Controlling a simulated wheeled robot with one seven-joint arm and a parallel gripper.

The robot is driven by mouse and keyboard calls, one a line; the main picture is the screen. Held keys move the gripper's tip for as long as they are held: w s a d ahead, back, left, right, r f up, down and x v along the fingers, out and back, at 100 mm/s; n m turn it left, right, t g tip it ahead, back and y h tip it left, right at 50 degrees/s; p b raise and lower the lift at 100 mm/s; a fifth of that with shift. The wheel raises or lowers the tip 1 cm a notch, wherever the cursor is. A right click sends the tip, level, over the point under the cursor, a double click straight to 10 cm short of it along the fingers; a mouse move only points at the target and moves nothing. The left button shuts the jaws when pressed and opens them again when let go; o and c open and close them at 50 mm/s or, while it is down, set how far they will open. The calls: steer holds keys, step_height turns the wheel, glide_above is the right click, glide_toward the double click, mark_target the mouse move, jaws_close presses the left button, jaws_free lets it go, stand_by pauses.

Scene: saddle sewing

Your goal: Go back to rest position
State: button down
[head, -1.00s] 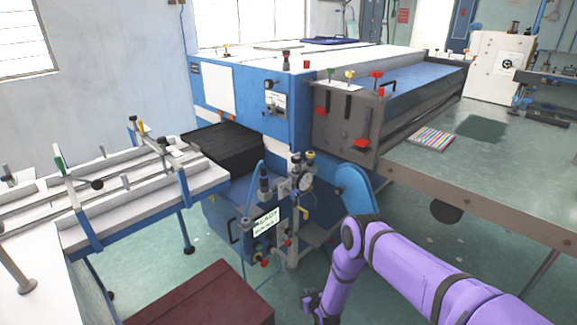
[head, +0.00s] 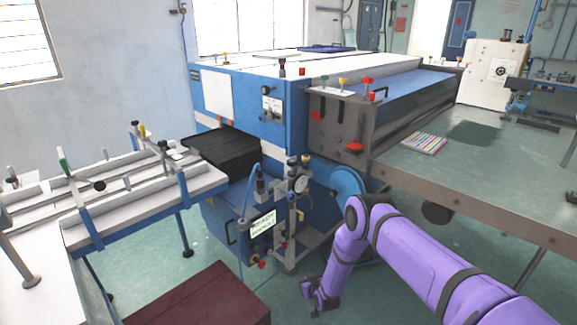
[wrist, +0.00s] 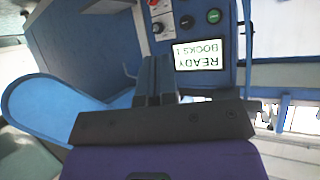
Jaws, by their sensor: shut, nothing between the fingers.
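My purple arm reaches in from the lower right in the head view and bends down at the elbow. My gripper (head: 322,297) hangs at its end, low over the floor in front of the blue machine (head: 232,100). It is shut and empty. In the wrist view the two dark fingers (wrist: 156,78) lie side by side. Beyond them is a panel with a lit screen (wrist: 200,54), seen upside down and reading READY. The same screen shows in the head view (head: 263,222), left of my gripper.
A blue and white conveyor (head: 145,205) stands at the left. A dark red box (head: 205,300) is at the bottom. A wide metal table (head: 480,180) with a striped book (head: 425,144) is at the right, above my gripper. Green floor lies open between them.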

steer(key=w+d+r+g, duration=0.15)
steer(key=w+r, duration=0.25)
steer(key=r, duration=0.9)
steer(key=w+d+r, duration=0.2)
steer(key=w+r, duration=0.3)
steer(key=r, duration=0.9)
steer(key=s+d+r+h, duration=0.1)
steer(key=s+d+r, duration=0.1)
steer(key=r, duration=0.7)
steer(key=s+d+r, duration=0.2)
steer(key=d+r, duration=0.1)
steer(key=r, duration=0.6)
steer(key=s+d+r+h, duration=0.1)
steer(key=s+d+r, duration=0.1)
steer(key=r, duration=0.7)
steer(key=s+d+r+m+g+h, duration=0.1)
steer(key=s+d+r, duration=0.3)
steer(key=s+r, duration=0.6)
steer(key=s+d+r+m+g+h, duration=0.15)
steer(key=s+d+r, duration=0.25)
steer(key=s+r, duration=0.6)
steer(key=s+d+g, duration=0.1)
steer(key=s+d, duration=0.1)
steer(key=s, duration=1.2)
steer(key=s+d+m, duration=0.1)
steer(key=s+d, duration=0.1)
steer(key=s, duration=1.1)
steer(key=shift+s+d+r+g, duration=0.15)
steer(key=shift+s+g, duration=0.25)
